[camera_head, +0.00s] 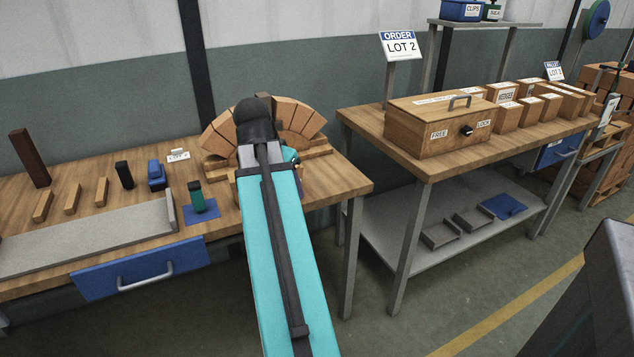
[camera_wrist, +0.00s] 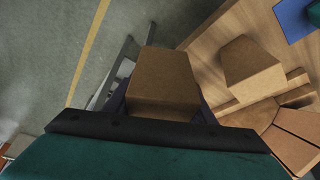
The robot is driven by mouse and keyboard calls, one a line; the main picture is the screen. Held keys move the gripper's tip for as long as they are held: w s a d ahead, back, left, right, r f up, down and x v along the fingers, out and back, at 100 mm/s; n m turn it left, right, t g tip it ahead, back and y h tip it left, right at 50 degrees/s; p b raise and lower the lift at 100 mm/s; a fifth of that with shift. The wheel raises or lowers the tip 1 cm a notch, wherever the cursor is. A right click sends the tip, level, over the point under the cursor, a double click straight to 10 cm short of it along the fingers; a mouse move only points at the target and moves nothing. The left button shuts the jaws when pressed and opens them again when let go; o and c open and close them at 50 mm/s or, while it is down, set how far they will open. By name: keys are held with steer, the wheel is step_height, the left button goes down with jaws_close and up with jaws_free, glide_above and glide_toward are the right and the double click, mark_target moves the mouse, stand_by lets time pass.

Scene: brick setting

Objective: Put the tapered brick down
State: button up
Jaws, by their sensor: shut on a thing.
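My gripper (camera_wrist: 163,98) is shut on a tapered brick (camera_wrist: 165,72), a brown block between the two dark fingers in the wrist view. Behind it in that view lie the floor and the bench's front edge, so it appears held up near that edge. Another tapered brick (camera_wrist: 252,68) sits on the bench beside the wooden arch base (camera_wrist: 245,100). In the head view the arch of tapered bricks (camera_head: 222,128) stands on the bench. My arm hides the arch's middle, my gripper and the held brick there.
On the bench (camera_head: 100,190) stand a dark tall block (camera_head: 30,158), small wooden pieces (camera_head: 73,198), a blue object (camera_head: 157,175) and a teal-and-black piece on a blue mat (camera_head: 212,230). A second table (camera_head: 415,160) with a latched wooden box (camera_head: 440,125) stands to the right, across a gap.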

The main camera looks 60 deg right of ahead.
steer(key=w+a+r+n+t+y+p, duration=0.1)
steer(key=w+a+n, duration=0.5)
steer(key=a, duration=0.8)
steer(key=w+a+r+n+t+y+p, duration=0.1)
steer(key=w+a+n+t+y+p, duration=0.1)
steer(key=w+a+n, duration=0.4)
steer(key=w+a+r+n+t+y+p, duration=0.1)
steer(key=w+a+n+p, duration=0.2)
steer(key=w+a, duration=1)
steer(key=shift+a+n+t+p, duration=0.4)
steer(key=shift+a+n, duration=1.3)
steer(key=shift+a, duration=3.8)
steer(key=shift+a+r, duration=0.1)
